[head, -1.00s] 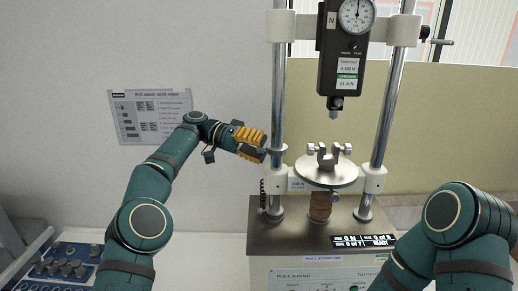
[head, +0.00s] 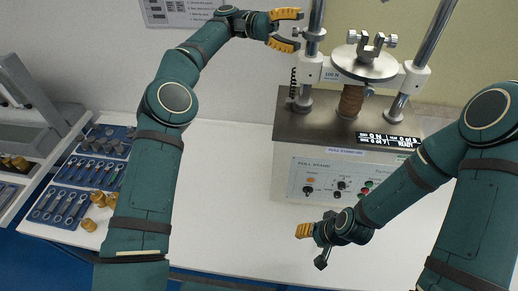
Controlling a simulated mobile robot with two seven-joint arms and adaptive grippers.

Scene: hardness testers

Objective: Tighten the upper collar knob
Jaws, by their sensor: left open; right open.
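The pull stand (head: 318,125) stands on the white bench with two steel columns. A collar (head: 315,35) sits on its left column near the top edge of the head view; a small side knob appears to face my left gripper, but it is hard to make out. Which collar is the upper one I cannot tell. My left gripper (head: 293,30) is open, its yellow-padded fingers just left of that collar, one above the other. Contact cannot be told. My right gripper (head: 311,246) is open and empty, low in front of the stand's control panel.
A round plate (head: 366,66) with a clamp sits between the columns. A display (head: 388,140) is on the base. A blue tool tray (head: 62,205) lies at the left, with brass-coloured pieces (head: 98,199) by it. The bench between tray and stand is clear.

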